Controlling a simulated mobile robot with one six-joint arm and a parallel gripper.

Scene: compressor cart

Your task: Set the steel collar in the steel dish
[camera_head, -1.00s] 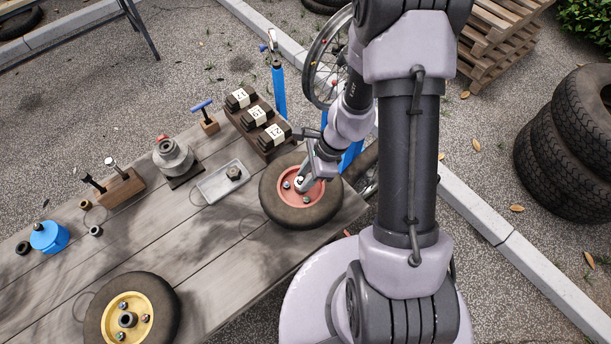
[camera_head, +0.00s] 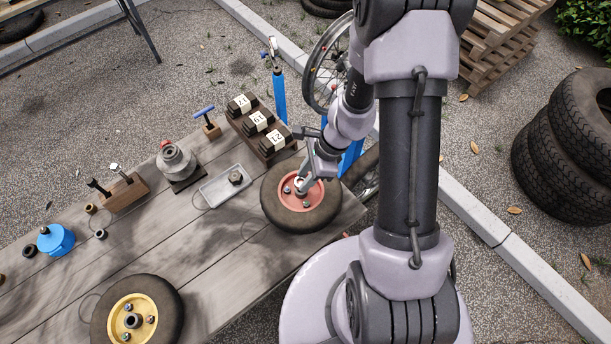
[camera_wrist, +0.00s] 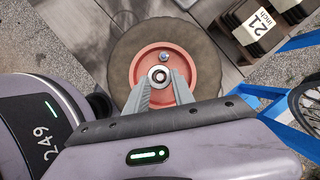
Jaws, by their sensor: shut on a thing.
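My gripper (camera_head: 300,184) is over the hub of the red-rimmed wheel (camera_head: 323,205). In the wrist view my gripper (camera_wrist: 160,80) is shut on a small bright steel collar (camera_wrist: 159,74) at the hub's centre. I cannot tell whether the collar is still around the hub's stub or just above it. The steel dish (camera_head: 211,198) is a shallow grey rectangular tray on the table, left of this wheel. A dark nut-like piece (camera_head: 236,177) sits in its right end.
A rack of numbered dark blocks (camera_head: 259,123) stands behind the dish. A grey round device (camera_head: 176,162) stands left of it. A yellow-rimmed wheel (camera_head: 150,305) lies at the front. Small rings and a blue can (camera_head: 56,240) are at the left. The middle planks are clear.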

